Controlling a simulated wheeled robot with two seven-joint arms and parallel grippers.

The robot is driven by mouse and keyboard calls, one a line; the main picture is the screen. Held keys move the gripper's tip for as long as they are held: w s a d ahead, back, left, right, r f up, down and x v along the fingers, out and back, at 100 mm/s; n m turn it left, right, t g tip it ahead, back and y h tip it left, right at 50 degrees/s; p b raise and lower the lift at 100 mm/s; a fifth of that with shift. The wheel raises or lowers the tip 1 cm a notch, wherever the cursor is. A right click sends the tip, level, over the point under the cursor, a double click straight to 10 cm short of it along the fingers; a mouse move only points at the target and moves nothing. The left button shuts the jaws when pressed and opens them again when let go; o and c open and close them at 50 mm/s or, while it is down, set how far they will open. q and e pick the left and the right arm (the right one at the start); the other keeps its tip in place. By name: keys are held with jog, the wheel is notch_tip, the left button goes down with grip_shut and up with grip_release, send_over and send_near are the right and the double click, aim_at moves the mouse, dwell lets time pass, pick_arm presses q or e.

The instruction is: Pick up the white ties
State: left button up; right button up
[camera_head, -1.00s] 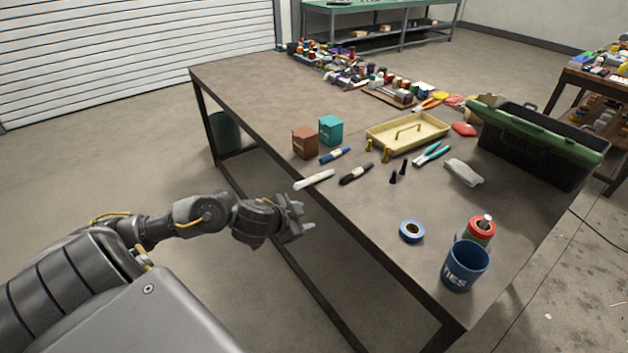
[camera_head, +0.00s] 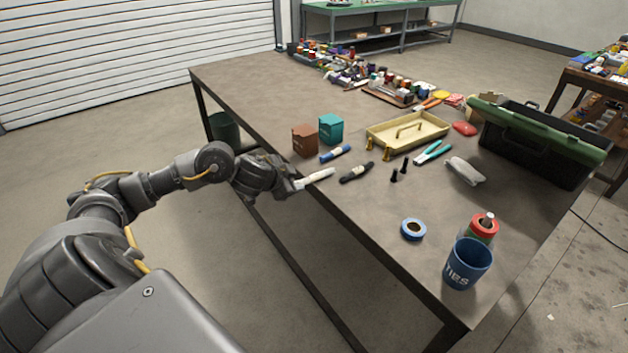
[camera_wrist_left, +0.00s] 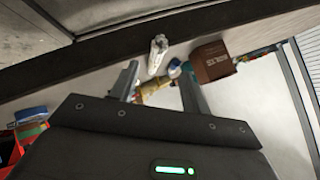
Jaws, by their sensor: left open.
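The white ties (camera_head: 319,175) are a slim white bundle lying at the table's near-left edge, in front of the brown and teal boxes. My left gripper (camera_head: 293,185) is open at the table edge, right by the bundle's left end. In the left wrist view, the white ties (camera_wrist_left: 157,54) show just past the fingertips, in the gap between the two open fingers (camera_wrist_left: 158,82). I cannot tell whether a finger touches them. My right gripper is not in view.
A brown box (camera_head: 305,140) and a teal box (camera_head: 331,129) stand behind the bundles. A yellow tray (camera_head: 408,131), pliers (camera_head: 433,152), blue tape (camera_head: 413,229) and a blue cup (camera_head: 467,264) marked TIES are farther right.

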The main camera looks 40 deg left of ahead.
aim_at(301, 182)
pick_arm(q)
jog(key=shift+w+d+f, duration=0.1)
jog(key=shift+w+f, duration=0.1)
jog(key=shift+f, duration=0.05)
jog(key=b+x, duration=0.1)
jog(key=x, duration=0.2)
jog(key=shift+w+f, duration=0.15)
jog(key=shift+f, duration=0.35)
jog(key=shift+w+f, duration=0.2)
jog(key=shift+w, duration=0.15)
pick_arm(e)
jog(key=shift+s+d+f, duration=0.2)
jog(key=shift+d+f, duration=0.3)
pick_arm(q)
jog(key=shift+b, duration=0.3)
grip_shut()
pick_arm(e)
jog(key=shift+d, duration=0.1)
